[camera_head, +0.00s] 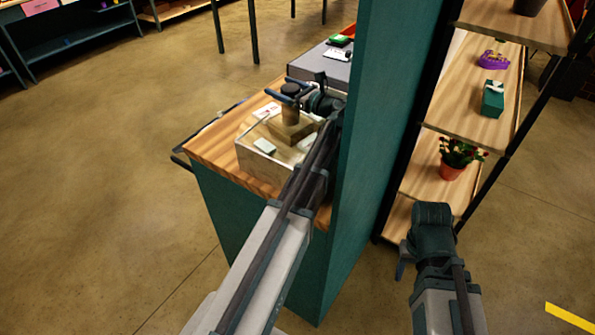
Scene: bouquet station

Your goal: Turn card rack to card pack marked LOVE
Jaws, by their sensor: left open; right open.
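The card rack (280,151) is a light wooden piece with a post and dark round knob (291,89) on top. It stands on the wood-topped counter (215,150). Small pale cards (266,110) show on it; their lettering is too small to read, so I cannot tell which is marked LOVE. My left gripper (287,94) is open at the knob, with its fingers beside it; I cannot tell whether they touch it. My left forearm hides the rack's right side. My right gripper (404,262) is open, low in front of the shelf, away from the rack.
A tall green panel (375,150) rises just right of the rack. Right of it, wooden shelves (480,118) hold a potted red flower (458,158), a green box (492,98) and a purple item (494,59). A grey box (322,63) lies behind the rack.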

